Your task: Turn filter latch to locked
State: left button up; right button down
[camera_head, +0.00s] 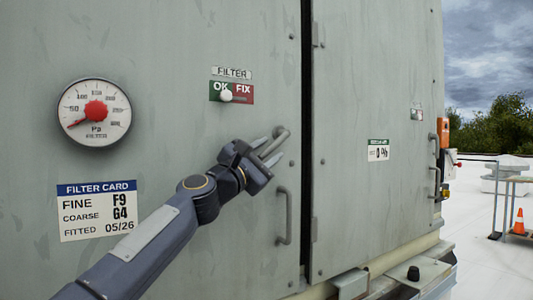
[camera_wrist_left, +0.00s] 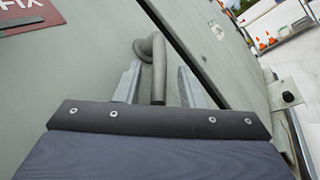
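The filter latch (camera_head: 283,133) is a grey lever on the cabinet panel, left of the dark door gap. It slants down and left from its pivot in the head view. In the left wrist view the latch (camera_wrist_left: 158,75) runs from its round pivot down between my fingers. My left gripper (camera_head: 271,149) is open around the lever, one finger on each side. In the wrist view the left gripper (camera_wrist_left: 158,88) shows a gap between the lever and each finger. The lever's lower end is hidden by the gripper body. My right gripper is not in view.
A FILTER plate (camera_head: 231,72) sits above a green OK and red FIX strip (camera_head: 245,94) with a white knob (camera_head: 226,95) on the green side. A fixed handle (camera_head: 283,215) is just below the latch. A gauge (camera_head: 94,113) and filter card (camera_head: 97,210) are left.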

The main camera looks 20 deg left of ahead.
pick_arm(q)
jog(key=b+v, duration=0.3)
jog(key=v, duration=0.3)
jog(key=shift+s+a+f+b, duration=0.15)
jog(key=shift+s+f+b, duration=0.1)
jog(key=shift+s+b, duration=0.1)
jog(key=shift+s+a+f, duration=0.1)
jog(key=shift+s, duration=0.35)
